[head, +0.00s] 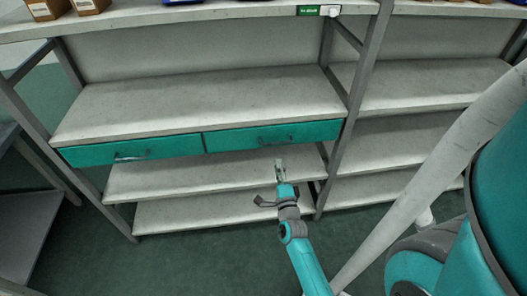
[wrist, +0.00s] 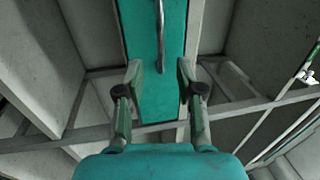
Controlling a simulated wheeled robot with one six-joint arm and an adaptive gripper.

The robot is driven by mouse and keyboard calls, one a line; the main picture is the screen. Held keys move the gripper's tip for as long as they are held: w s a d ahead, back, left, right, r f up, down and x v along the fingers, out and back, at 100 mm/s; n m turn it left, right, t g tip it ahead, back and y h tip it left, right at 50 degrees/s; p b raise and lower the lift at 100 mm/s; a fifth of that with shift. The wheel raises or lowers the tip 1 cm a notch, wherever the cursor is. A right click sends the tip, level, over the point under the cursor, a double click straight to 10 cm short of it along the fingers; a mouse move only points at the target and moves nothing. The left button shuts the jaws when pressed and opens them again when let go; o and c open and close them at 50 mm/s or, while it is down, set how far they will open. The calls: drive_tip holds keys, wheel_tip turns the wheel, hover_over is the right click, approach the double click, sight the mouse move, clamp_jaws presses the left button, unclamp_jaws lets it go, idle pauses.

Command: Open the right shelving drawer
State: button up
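The right shelving drawer (head: 240,138) is a teal front under the shelf board, and it looks shut. Its dark bar handle (head: 277,141) is near the middle of the front. In the wrist view a teal drawer front (wrist: 142,95) runs up the middle, with its handle (wrist: 160,35) above and between my fingers; the upper end is cut off by the frame. My gripper (head: 280,165) is just below the right drawer in the head picture. In the wrist view my gripper (wrist: 159,75) is open and empty, its fingers apart and not around the handle.
A second teal drawer (head: 100,154) is to the left, also shut. Grey shelf posts and struts (head: 352,100) stand just right of the right drawer. Lower shelves (head: 200,175) beneath are empty. Cardboard boxes (head: 47,10) sit on the top shelf.

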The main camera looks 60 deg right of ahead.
sight(274, 143)
drive_tip(key=x, duration=1.1)
drive_tip(key=shift+a, duration=0.1)
clamp_jaws()
